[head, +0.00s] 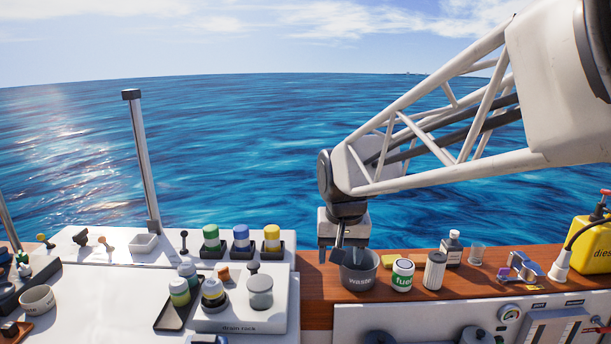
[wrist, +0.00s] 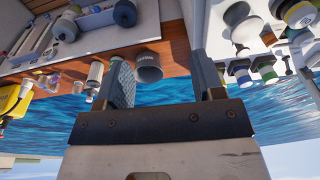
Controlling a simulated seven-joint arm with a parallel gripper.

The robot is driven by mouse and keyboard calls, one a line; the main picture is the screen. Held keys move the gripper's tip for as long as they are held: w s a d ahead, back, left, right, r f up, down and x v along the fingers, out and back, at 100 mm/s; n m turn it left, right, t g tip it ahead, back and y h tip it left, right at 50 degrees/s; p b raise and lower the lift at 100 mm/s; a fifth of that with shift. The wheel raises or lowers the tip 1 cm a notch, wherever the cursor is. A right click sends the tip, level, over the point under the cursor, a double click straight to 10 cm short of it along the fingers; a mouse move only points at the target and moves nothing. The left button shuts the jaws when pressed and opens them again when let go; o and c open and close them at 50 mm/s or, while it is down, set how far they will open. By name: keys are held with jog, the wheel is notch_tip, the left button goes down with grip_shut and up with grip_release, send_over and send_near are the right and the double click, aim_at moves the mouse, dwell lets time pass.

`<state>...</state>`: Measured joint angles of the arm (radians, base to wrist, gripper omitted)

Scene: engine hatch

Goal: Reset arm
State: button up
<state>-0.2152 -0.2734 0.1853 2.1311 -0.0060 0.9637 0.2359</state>
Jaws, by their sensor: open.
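My gripper (head: 350,248) hangs from the end of my white lattice arm, pointing down just behind and above the grey waste cup (head: 360,270). In the wrist view, which looks upside down, the two fingers of my gripper (wrist: 165,82) stand wide apart with nothing held between them. The waste cup (wrist: 148,66) shows between and beyond the fingers, apart from them as far as I can tell. In the head view the fingertips partly overlap the cup's rim, and the exact gap is hidden.
A yellow diesel can (head: 590,245) is far right. The drain rack (head: 240,322) holds jars at left. Open air lies above.

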jog(key=s+d+f, duration=0.1)
jog(key=s+d, duration=0.3)
jog(key=s, duration=0.3)
jog(key=s+d+f, duration=0.1)
jog(key=s+d, duration=0.2)
jog(key=s, duration=0.5)
jog(key=s+d+f+t, duration=0.1)
jog(key=s+d, duration=0.3)
jog(key=s, duration=0.3)
jog(key=shift+s+d+f, duration=0.15)
jog(key=shift+d+f, duration=0.1)
jog(key=shift+d, duration=0.05)
jog(key=shift+c, duration=0.4)
dwell(0.4)
